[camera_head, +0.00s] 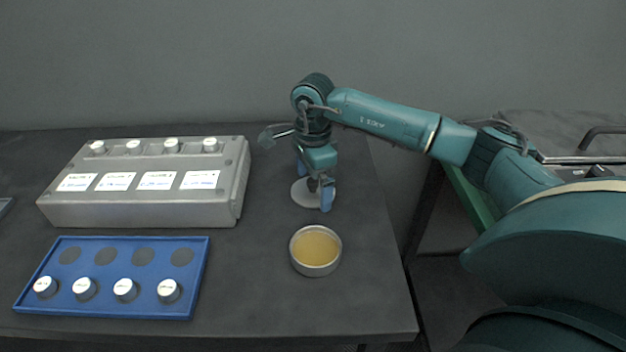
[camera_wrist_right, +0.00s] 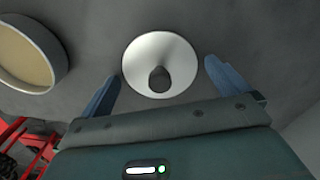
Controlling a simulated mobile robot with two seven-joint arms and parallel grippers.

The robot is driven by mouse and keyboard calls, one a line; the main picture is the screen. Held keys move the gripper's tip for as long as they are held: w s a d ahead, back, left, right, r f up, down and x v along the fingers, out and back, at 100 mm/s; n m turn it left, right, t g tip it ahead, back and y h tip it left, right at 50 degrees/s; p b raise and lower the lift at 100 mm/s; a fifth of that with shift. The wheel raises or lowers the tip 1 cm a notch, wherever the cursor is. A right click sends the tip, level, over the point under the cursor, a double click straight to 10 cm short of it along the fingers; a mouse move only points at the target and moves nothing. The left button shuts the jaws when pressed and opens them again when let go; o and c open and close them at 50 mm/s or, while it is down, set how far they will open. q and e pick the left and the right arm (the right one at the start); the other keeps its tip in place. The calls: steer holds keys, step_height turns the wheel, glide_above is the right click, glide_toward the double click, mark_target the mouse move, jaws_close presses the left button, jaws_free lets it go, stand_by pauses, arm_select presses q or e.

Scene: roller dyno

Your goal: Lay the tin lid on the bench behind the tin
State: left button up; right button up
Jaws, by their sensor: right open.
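The tin lid (camera_head: 301,194), a pale disc with a dark knob, lies on the bench behind the round tin. It also shows in the right wrist view (camera_wrist_right: 160,52), flat on the grey surface. The tin (camera_head: 315,250) is open and shows a yellowish content; part of it is at the upper left of the right wrist view (camera_wrist_right: 30,55). My right gripper (camera_head: 317,200) is right above the lid, its blue fingers apart on either side of the knob. Its fingertips also show in the right wrist view (camera_wrist_right: 162,82), with nothing held between them. My left gripper is not in view.
The front right of the bench is clear.

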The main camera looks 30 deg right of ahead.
step_height(320, 180, up, 12)
steer(key=shift+r, duration=0.2)
stand_by(0.7)
